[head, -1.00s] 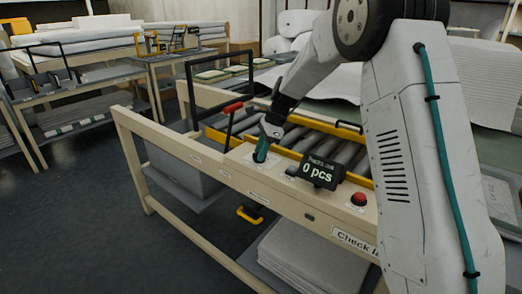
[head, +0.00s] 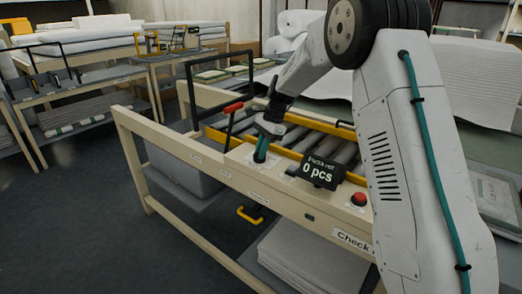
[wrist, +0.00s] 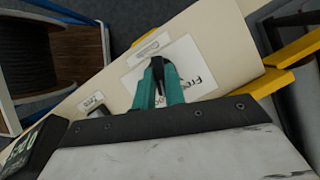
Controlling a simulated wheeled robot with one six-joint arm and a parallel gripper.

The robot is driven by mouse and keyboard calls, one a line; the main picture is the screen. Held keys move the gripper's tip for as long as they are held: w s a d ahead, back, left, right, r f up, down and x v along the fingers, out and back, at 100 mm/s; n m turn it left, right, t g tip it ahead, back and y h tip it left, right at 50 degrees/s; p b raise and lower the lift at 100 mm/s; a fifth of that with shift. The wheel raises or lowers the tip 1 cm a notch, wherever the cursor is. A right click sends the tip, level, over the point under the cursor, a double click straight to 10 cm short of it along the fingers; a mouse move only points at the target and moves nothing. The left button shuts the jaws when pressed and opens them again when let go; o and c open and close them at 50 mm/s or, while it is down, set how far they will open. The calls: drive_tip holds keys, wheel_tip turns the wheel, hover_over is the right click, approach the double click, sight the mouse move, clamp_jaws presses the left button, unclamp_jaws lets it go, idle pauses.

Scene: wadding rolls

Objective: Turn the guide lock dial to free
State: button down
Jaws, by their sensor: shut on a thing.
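My gripper's teal fingers (head: 261,151) reach down to the beige front rail of the roller bench, left of the counter display. In the wrist view my gripper (wrist: 158,70) is shut on a small dark piece, the guide lock dial (wrist: 157,66), most of which the fingers hide. The dial sits over a white label plate (wrist: 200,64). The word "Free" is readable on the plate's right side; other lettering near the fingers is partly covered. I cannot tell exactly where the dial points.
A black display (head: 322,170) reading "0 pcs" and a red button (head: 359,199) stand to the right on the rail. A red-handled lever (head: 233,108) rises to the left. Yellow-edged rollers (head: 339,155) lie behind. The floor at left (head: 75,220) is clear.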

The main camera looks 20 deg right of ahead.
drive_tip(key=n+g, duration=0.1)
drive_tip(key=n, duration=0.2)
drive_tip(key=n+g+h, duration=0.1)
drive_tip(key=n, duration=0.2)
drive_tip(key=shift+w+a+n, duration=0.15)
drive_tip(key=shift+w+n, duration=0.05)
drive_tip(key=shift+n, duration=0.1)
drive_tip(key=n+h, duration=0.1)
drive_tip(key=n, duration=0.1)
drive_tip(key=n+g+h, duration=0.1)
drive_tip(key=n, duration=0.2)
drive_tip(key=shift+w, duration=0.1)
drive_tip(key=shift+n, duration=0.4)
drive_tip(key=c, duration=1.5)
unclamp_jaws()
drive_tip(key=shift+a, duration=0.1)
drive_tip(key=shift+o, duration=0.2)
drive_tip(key=a+v, duration=0.1)
drive_tip(key=v, duration=0.6)
drive_tip(key=shift+w+d+r, duration=0.2)
drive_tip(key=shift+d+r, duration=0.2)
drive_tip(key=shift+d, duration=0.15)
